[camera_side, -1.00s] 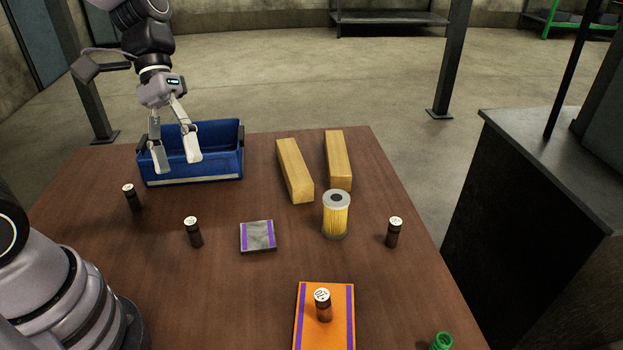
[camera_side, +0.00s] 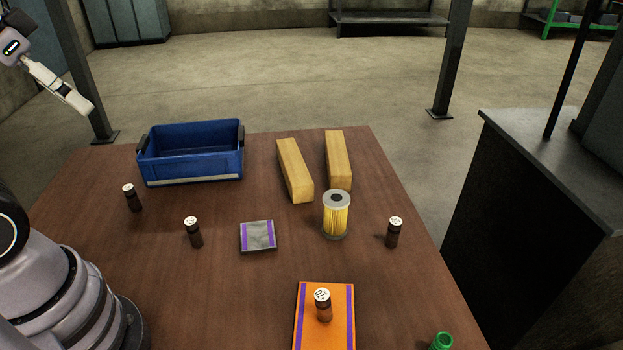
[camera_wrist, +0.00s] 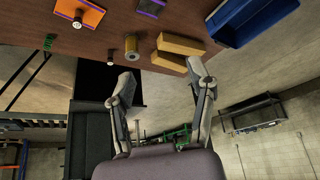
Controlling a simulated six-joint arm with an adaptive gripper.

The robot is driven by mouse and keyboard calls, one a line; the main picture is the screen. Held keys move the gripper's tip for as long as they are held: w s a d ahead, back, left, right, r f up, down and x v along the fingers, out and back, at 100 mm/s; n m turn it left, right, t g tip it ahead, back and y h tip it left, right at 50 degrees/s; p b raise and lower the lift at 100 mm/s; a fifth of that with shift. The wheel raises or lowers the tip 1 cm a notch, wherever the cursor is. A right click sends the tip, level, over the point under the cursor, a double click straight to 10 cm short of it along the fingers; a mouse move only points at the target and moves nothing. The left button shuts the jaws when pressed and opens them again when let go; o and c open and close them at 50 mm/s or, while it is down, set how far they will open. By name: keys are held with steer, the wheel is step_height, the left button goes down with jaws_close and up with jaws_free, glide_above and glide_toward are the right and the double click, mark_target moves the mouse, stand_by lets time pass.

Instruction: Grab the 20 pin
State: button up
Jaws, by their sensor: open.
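Several dark pins with white numbered tops stand upright on the brown table. One pin (camera_side: 323,306) stands on the orange pad (camera_side: 341,333); its top seems to carry a two-digit mark. Others are the far left pin (camera_side: 133,199), the pin left of the grey pad (camera_side: 194,233) and the right pin (camera_side: 393,233). Their numbers are too small to read surely, so I cannot tell which is the 20 pin. My gripper (camera_side: 78,103) is beyond the table's left edge, raised, far from all pins. In the wrist view my gripper (camera_wrist: 161,78) is open and empty.
A blue bin (camera_side: 190,180) stands at the back left. Two wooden blocks (camera_side: 294,172) (camera_side: 338,160) lie right of it. A yellow filter (camera_side: 336,216), a grey pad with purple stripes (camera_side: 258,236) and a green part (camera_side: 441,341) are on the table. A dark cabinet (camera_side: 540,170) stands right.

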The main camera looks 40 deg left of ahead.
mark_target(193, 226)
stand_by(0.4)
steer(key=shift+o, duration=0.4)
steer(key=w+d+f+m+g+y, duration=0.2)
steer(key=w+f+m+g+y, duration=0.55)
steer(key=f, duration=0.45)
steer(key=w+d+f+m+t+y, duration=0.2)
steer(key=f+m+y, duration=0.1)
steer(key=f+m, duration=0.55)
steer(key=w+d+f+m+t+y, duration=0.25)
steer(key=f+m, duration=0.25)
steer(key=f, duration=0.6)
steer(key=x, duration=1.4)
steer(key=shift+s+a, duration=0.15)
steer(key=shift+s, duration=0.2)
steer(key=shift+r, duration=0.1)
jaws_close()
